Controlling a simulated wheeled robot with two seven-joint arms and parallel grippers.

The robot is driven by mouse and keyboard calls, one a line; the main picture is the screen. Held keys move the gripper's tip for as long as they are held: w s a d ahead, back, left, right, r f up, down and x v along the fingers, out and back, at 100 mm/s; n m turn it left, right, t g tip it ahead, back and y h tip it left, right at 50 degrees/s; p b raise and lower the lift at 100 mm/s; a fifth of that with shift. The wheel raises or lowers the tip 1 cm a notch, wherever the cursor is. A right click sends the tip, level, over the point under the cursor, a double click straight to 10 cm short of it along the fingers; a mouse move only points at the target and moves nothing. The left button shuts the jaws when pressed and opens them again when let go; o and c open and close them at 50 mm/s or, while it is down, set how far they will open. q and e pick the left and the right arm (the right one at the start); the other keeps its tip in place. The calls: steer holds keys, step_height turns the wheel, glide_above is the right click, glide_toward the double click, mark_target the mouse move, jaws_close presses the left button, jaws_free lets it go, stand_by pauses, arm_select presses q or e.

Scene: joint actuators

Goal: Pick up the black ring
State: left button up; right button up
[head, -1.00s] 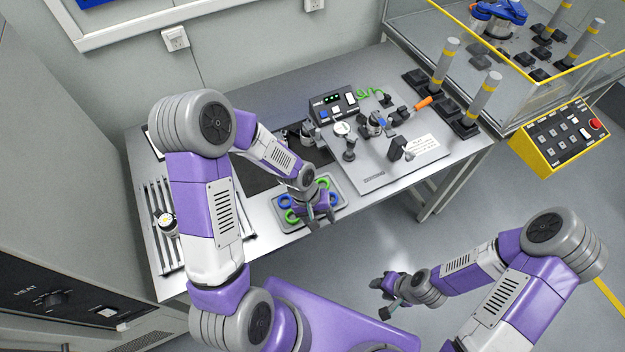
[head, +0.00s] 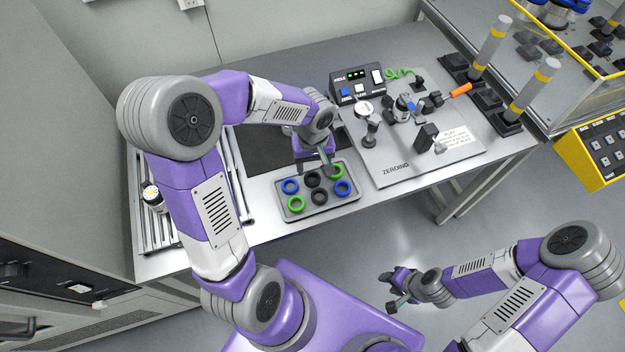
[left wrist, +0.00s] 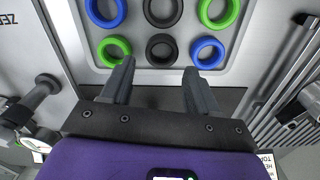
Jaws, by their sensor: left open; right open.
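Two black rings lie in a shallow grey tray (head: 281,209). The far one (head: 314,180) and the near one (head: 319,197) form its middle column. In the left wrist view the far black ring (left wrist: 161,60) is just beyond the fingertips, and the near black ring (left wrist: 163,21) is cut by the top edge. My left gripper (head: 314,168) is open and empty at the tray's far edge, pointing down. In the left wrist view its fingers (left wrist: 157,78) straddle the black column, apart from the rings. My right gripper (head: 393,289) is open and empty, off the table's front.
Blue rings (head: 290,186) and green rings (head: 296,204) flank the black ones closely. A grey fixture board (head: 393,172) with small parts stands right of the tray. A slatted rack (head: 233,190) is at left. A dark mat (head: 262,150) lies behind the tray.

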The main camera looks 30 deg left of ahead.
mark_target(312, 179)
arm_select(q)
step_height(312, 179, down, 5)
steer(key=shift+a+b, duration=0.15)
steer(key=shift+b, duration=0.75)
steer(key=shift+r, duration=0.1)
steer(key=c, duration=0.8)
steer(key=shift+r, duration=0.1)
